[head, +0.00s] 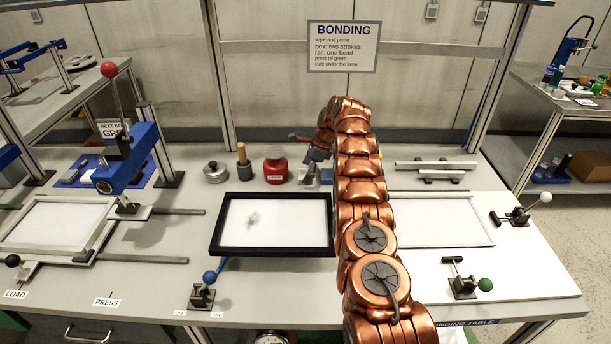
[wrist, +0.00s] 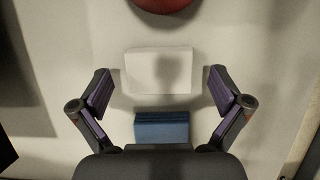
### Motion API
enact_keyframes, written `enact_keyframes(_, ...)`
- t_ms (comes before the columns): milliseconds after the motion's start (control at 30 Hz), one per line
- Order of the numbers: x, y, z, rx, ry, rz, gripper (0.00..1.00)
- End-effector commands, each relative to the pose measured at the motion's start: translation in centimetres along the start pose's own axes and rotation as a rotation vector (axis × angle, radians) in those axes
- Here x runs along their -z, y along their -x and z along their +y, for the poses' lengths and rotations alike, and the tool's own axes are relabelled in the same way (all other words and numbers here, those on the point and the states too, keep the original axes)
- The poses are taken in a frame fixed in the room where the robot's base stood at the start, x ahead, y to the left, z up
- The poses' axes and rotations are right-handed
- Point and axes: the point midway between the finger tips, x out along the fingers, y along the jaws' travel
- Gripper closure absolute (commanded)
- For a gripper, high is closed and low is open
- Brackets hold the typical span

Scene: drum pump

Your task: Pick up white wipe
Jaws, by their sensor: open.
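The white wipe (wrist: 159,72) lies flat on the pale table top in the wrist view, a small white rectangular block or pad. My gripper (wrist: 160,88) is open above it, one purple-padded finger to its left and one to its right, with a gap on both sides. A blue block (wrist: 162,127) lies just below the wipe in that view, nearer my palm.
A red can (head: 276,169) stands left of my gripper, and its edge shows in the wrist view (wrist: 165,4). A pot with a wooden handle (head: 243,171) and a metal jar (head: 215,173) stand farther left. A black-framed tray (head: 215,240) lies in front.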

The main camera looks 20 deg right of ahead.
Motion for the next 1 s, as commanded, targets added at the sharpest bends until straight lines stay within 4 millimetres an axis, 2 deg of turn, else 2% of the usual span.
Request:
enact_keyframes(267, 0.02, -0.27, 0.01, 0.0, 0.001, 0.001, 0.0)
enact_keyframes(767, 0.03, -0.25, 0.01, 0.0, 0.001, 0.001, 0.5)
enact_keyframes(1000, 0.02, -0.24, 0.01, 0.0, 0.0, 0.001, 0.52)
